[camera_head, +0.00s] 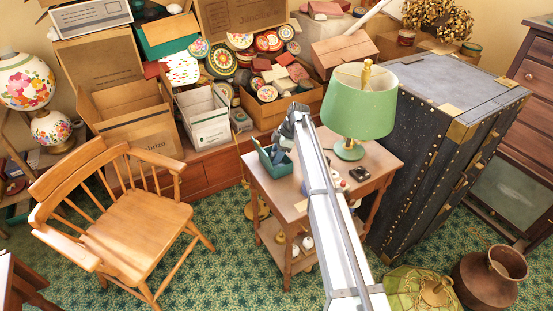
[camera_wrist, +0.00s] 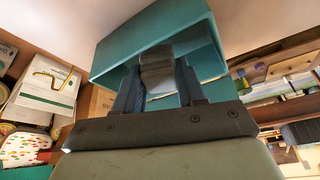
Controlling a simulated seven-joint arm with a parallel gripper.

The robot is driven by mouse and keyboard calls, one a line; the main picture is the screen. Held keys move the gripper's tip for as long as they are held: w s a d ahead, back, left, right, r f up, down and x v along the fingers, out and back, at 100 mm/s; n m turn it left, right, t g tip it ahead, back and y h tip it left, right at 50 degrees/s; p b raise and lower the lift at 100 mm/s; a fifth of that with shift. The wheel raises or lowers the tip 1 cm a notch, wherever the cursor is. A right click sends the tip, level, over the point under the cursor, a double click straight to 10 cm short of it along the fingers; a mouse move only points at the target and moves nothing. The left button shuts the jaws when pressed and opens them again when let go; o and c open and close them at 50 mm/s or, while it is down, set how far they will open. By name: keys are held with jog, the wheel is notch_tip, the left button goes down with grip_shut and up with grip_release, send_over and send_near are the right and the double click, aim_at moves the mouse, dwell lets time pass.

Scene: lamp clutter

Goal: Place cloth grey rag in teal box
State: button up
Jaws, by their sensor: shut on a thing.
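The teal box (camera_head: 265,163) stands open on the left part of the small wooden side table (camera_head: 258,180). My gripper (camera_head: 281,149) is over the box, pointing down, with my arm hiding part of the table. In the wrist view, the teal box (camera_wrist: 112,48) fills the upper middle, its opening facing my fingers. My gripper (camera_wrist: 157,78) is shut on the grey rag (camera_wrist: 157,64), a small folded grey piece between the fingertips. The rag overlaps the box opening; I cannot tell how deep it is inside. The rag is not clear in the head view.
A green lamp (camera_head: 360,105) stands right of the box on the table, with small dark items (camera_head: 360,173) in front. A wooden chair (camera_head: 125,225) is at left, a dark trunk (camera_head: 440,130) at right. Crowded boxes (camera_head: 205,115) stand behind.

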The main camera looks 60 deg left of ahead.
jog(key=shift+f, duration=1.05)
jog(key=o, duration=0.7)
jog(key=shift+f, duration=0.1)
jog(key=shift+o, duration=0.2)
jog(key=v, duration=1.2)
